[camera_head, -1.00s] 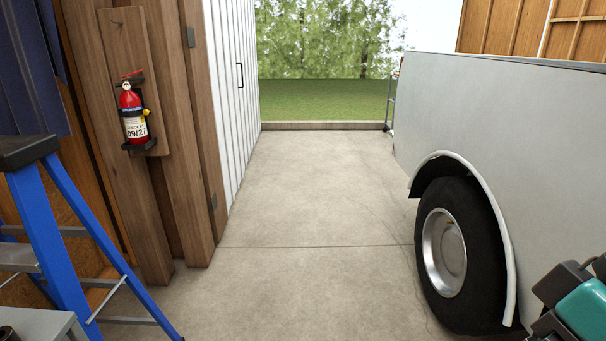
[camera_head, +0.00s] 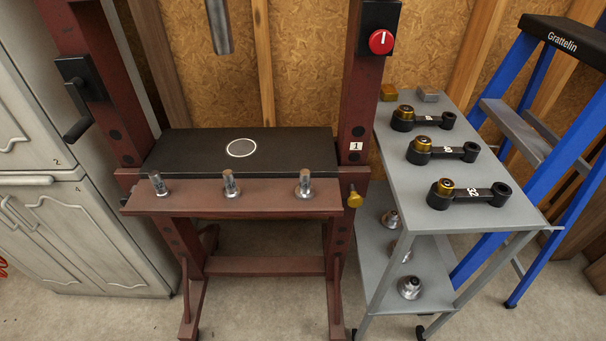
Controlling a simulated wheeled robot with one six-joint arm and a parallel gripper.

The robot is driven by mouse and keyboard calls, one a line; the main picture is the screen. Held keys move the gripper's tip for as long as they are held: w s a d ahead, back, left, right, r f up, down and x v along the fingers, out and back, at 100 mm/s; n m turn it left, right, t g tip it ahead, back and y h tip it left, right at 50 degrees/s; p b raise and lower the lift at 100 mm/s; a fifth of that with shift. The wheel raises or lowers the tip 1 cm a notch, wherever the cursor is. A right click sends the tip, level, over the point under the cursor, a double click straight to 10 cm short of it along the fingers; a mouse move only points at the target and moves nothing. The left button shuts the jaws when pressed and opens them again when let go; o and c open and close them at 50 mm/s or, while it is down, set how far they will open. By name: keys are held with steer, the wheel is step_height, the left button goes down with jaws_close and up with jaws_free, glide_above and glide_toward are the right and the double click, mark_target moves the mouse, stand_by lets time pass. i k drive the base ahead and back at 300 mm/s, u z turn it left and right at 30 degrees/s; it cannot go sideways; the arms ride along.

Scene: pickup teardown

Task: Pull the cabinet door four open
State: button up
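A pale grey-white cabinet (camera_head: 62,225) stands at the left edge of the head view. Its lower door, marked 4 (camera_head: 95,240), looks shut, and a pale curved handle (camera_head: 14,214) shows near its top left. The upper door, marked 2 (camera_head: 25,120), also looks shut. The cabinet's left part is cut off by the picture edge. My gripper is not in view.
A dark red press frame (camera_head: 240,200) stands right of the cabinet. A grey cart (camera_head: 400,75) holds several black tools. A blue stepladder (camera_head: 560,110) stands at the right. Open floor (camera_head: 90,318) shows below the cabinet.

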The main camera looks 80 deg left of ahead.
mark_target(73, 216)
steer(key=u, duration=6)
steer(key=i, duration=2.5)
steer(key=z, duration=2.8)
